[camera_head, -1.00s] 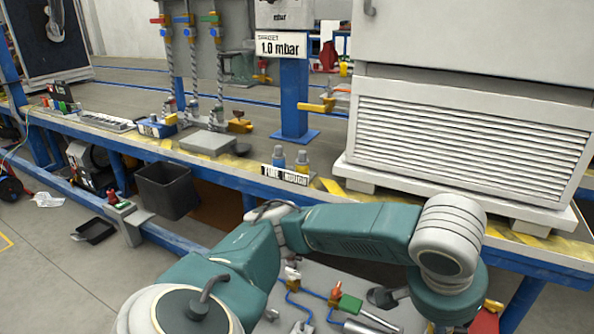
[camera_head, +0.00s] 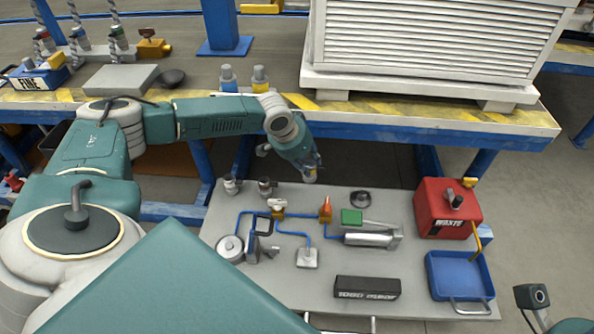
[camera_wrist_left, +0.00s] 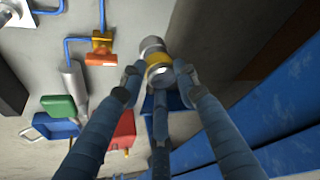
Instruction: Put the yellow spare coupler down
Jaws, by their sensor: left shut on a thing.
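My left gripper (camera_head: 308,169) is shut on the yellow spare coupler (camera_head: 312,176), at the far edge of the grey cart top (camera_head: 410,275). In the left wrist view the coupler (camera_wrist_left: 157,66) shows a silver end and a yellow band between the fingertips (camera_wrist_left: 158,82). Its silver end points away from the gripper, towards the grey surface. I cannot tell whether it touches the top. Two small grey-and-dark fittings (camera_head: 231,184) (camera_head: 267,187) stand to the left on the cart top. My right gripper is not in view.
A bench with a louvred cabinet (camera_head: 420,45) stands behind.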

